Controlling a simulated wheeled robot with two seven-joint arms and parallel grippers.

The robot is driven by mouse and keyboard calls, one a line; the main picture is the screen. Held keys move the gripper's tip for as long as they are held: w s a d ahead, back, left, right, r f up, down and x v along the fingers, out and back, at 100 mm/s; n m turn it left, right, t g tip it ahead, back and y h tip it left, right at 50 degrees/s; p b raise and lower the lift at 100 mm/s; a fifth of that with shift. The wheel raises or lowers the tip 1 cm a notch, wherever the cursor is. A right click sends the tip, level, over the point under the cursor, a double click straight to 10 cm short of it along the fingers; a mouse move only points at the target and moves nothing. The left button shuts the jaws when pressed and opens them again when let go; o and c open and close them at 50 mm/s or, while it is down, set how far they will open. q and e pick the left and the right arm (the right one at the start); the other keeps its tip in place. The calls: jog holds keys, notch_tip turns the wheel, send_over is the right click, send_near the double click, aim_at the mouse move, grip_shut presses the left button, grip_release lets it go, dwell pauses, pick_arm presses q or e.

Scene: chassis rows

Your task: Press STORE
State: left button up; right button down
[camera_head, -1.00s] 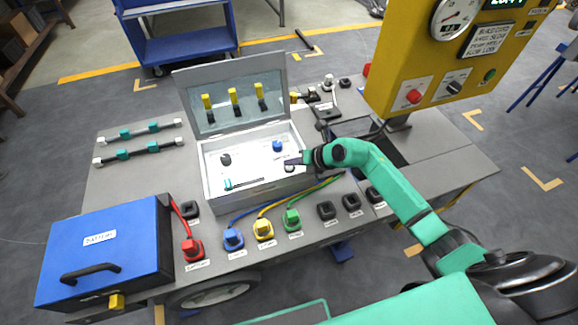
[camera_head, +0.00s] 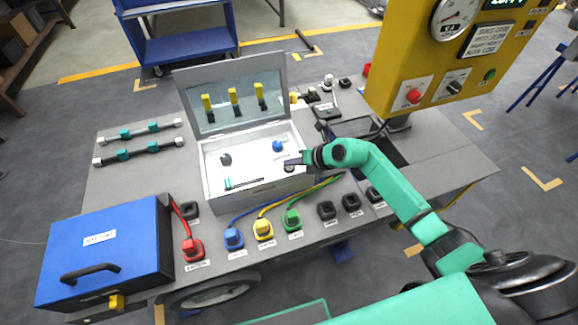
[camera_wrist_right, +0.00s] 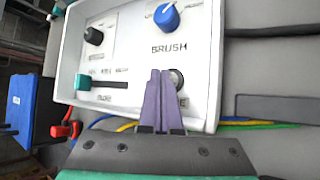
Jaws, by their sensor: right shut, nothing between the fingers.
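The open grey box (camera_head: 208,190) on the bench has a white control panel (camera_head: 250,160) inside. My right gripper (camera_head: 290,161) is over the panel's right side, shut and empty. In the right wrist view, its two purple-grey fingers (camera_wrist_right: 160,74) are together, with the tips beside a round silver button (camera_wrist_right: 177,79). The fingers partly cover that button and its label, of which only a final "E" shows. I cannot tell whether the tips touch it. A blue knob (camera_wrist_right: 167,16) marked BRUSH, a black knob (camera_wrist_right: 93,36) and a teal slider (camera_wrist_right: 84,83) are also on the panel. My left gripper is not in view.
A blue battery box (camera_head: 105,255) stands at the front left. Coloured plugs, including a green one (camera_head: 291,220), line the front edge. A yellow control post (camera_head: 415,55) stands at the right behind my arm.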

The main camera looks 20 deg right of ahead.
jog(key=shift+f, duration=0.45)
jog(key=shift+r+p, duration=0.3)
jog(key=shift+r, duration=0.15)
notch_tip(320, 180, up, 6)
jog(key=p, duration=0.5)
jog(key=shift+p, duration=0.4)
